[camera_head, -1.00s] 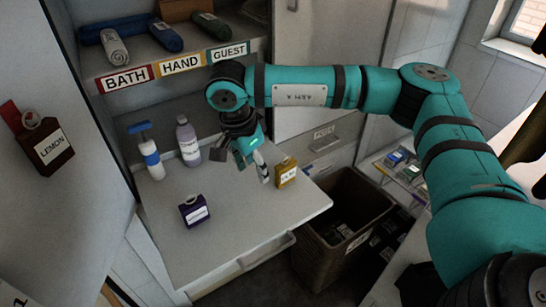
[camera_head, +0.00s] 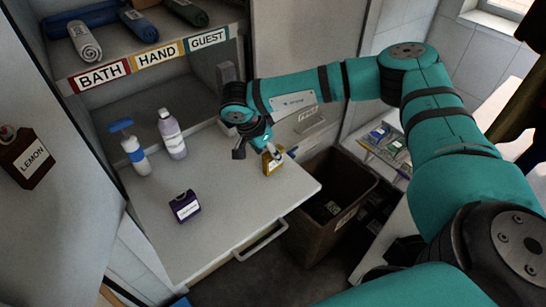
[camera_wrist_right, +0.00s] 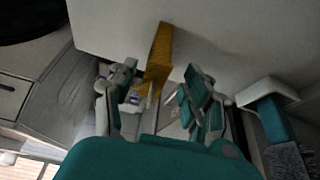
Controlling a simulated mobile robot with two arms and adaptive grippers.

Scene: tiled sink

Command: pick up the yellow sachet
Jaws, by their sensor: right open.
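The yellow sachet (camera_head: 273,163) stands upright near the right edge of the pull-out shelf (camera_head: 225,215), with a white label on its front. In the right wrist view the yellow sachet (camera_wrist_right: 158,58) shows edge-on between my finger pads. My right gripper (camera_head: 268,147) is open and points down at the sachet, close above and partly over its top. In the wrist view the two pads of the right gripper (camera_wrist_right: 160,108) stand apart on either side of it. I cannot tell whether a pad touches it. My left gripper is not in view.
Rolled towels (camera_head: 84,42) lie above. The shelf's front is clear.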

